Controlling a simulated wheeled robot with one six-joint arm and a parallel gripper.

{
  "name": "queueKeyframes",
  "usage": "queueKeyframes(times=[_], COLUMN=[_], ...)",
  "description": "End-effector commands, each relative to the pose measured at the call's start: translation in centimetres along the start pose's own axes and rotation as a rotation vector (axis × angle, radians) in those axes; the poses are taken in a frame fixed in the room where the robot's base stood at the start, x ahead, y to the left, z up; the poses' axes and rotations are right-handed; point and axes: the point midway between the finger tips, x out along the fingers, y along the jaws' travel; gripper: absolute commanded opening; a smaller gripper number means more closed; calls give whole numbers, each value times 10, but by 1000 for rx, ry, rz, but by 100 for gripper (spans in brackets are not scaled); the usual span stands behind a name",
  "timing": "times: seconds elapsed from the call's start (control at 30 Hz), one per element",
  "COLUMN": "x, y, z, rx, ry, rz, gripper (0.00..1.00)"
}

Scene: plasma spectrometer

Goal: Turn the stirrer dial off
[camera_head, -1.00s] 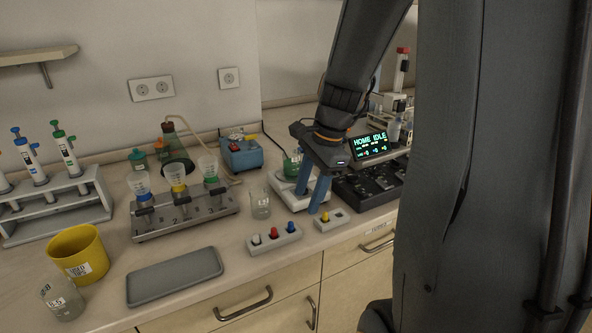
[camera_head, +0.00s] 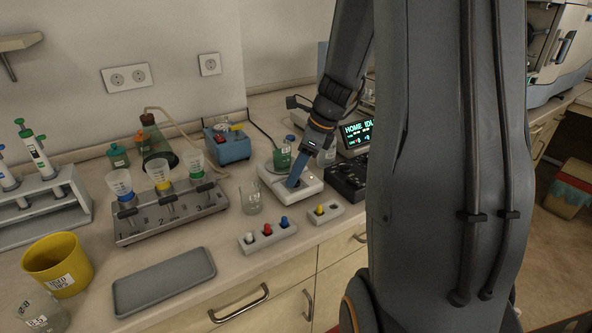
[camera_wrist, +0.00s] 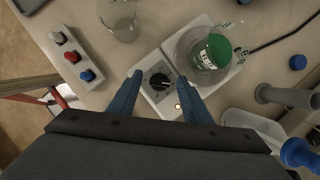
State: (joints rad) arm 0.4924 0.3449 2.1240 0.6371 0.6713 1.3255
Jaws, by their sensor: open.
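The stirrer (camera_head: 297,203) is a white plate unit on the bench. In the wrist view its black dial (camera_wrist: 159,81) shows between my fingertips, with a small lit lamp (camera_wrist: 178,106) beside it. A glass vessel with a green label or cap (camera_wrist: 212,52) stands on the stirrer's plate; it also shows in the head view (camera_head: 283,157). My gripper (camera_wrist: 151,76) is open, its two blue fingers pointing down on either side of the dial. I cannot tell whether they touch it. In the head view my gripper (camera_head: 294,184) hides the dial.
A clear beaker (camera_head: 251,197) stands left of the stirrer. A block with several coloured plugs (camera_head: 267,236) and a smaller block with a yellow one (camera_head: 326,213) sit in front.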

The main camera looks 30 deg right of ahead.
Motion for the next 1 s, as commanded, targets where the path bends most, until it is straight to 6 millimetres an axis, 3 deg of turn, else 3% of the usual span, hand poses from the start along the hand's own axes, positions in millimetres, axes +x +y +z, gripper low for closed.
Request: queueKeyframes(times=[0.3, 0.57, 1.0], x=[3, 3, 2], y=[0, 0, -1], z=[0, -1, 0], rx=[0, 0, -99], ry=[0, 0, 0], rz=[-2, -1, 41], gripper=[45, 3, 3])
